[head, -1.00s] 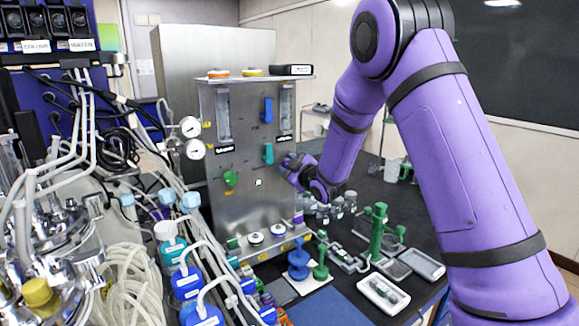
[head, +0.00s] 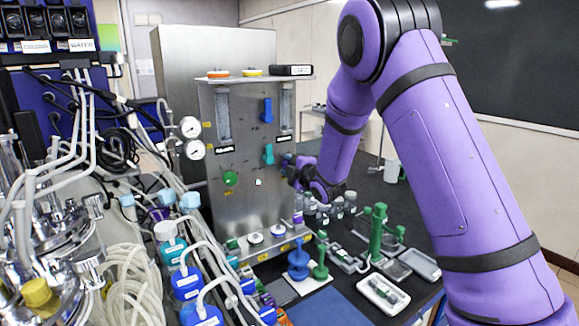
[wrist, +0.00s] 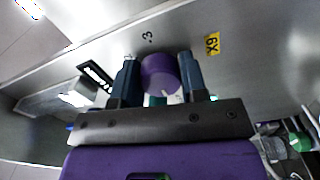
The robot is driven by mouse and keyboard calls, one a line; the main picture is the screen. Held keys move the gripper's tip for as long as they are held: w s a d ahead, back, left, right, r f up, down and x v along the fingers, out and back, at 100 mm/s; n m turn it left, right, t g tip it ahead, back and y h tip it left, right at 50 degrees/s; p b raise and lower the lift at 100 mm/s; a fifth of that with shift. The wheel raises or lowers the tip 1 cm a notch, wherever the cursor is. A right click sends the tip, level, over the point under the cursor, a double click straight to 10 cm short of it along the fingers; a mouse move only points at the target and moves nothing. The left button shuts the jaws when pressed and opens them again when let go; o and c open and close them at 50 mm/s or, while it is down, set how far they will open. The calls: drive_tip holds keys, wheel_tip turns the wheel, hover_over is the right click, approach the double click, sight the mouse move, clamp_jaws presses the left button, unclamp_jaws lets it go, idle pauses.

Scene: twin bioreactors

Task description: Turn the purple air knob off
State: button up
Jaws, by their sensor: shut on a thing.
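The purple air knob (wrist: 160,75) shows in the wrist view, between the two dark blue fingers of my gripper (wrist: 158,80). The fingers are shut on its sides, and a small pale mark shows near its lower right edge. In the head view my gripper (head: 287,165) reaches the right side of the steel panel (head: 240,200). The knob cannot be made out there behind my gripper. How far the knob is turned is hard to tell.
A teal knob (head: 268,154) sits just left of my gripper, with a blue knob (head: 267,110) above it and a green knob (head: 230,179) further left. Jars, green stands and trays (head: 384,294) crowd the bench below. Tubing and bottles fill the left.

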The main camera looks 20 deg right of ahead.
drive_tip(key=shift+f, duration=0.1)
idle(0.3)
drive_tip(key=o, duration=0.9)
drive_tip(key=v, duration=1.1)
drive_tip(key=shift+w, duration=0.1)
